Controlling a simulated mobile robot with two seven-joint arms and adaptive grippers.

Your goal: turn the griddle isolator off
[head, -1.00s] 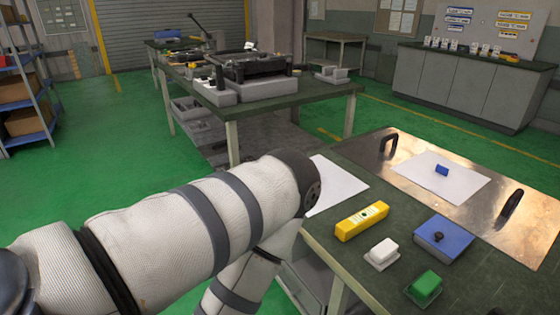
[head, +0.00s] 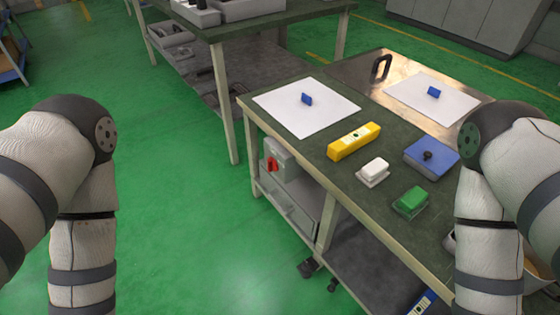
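A grey box with a red rotary handle (head: 271,163), likely the griddle isolator, is mounted below the tabletop at the left end of the near bench in the head view. The handle is small and I cannot tell which position it is set to. The shiny metal griddle plate (head: 400,71) lies on the bench top, with a black handle (head: 381,67) at its far left. Neither gripper is in view.
On the bench (head: 305,155) are two white sheets (head: 335,119) with blue pieces, a yellow bar (head: 354,142), a white block (head: 373,171), a green block (head: 411,201) and a blue box (head: 432,158) with a black knob. Green floor left of the bench is clear.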

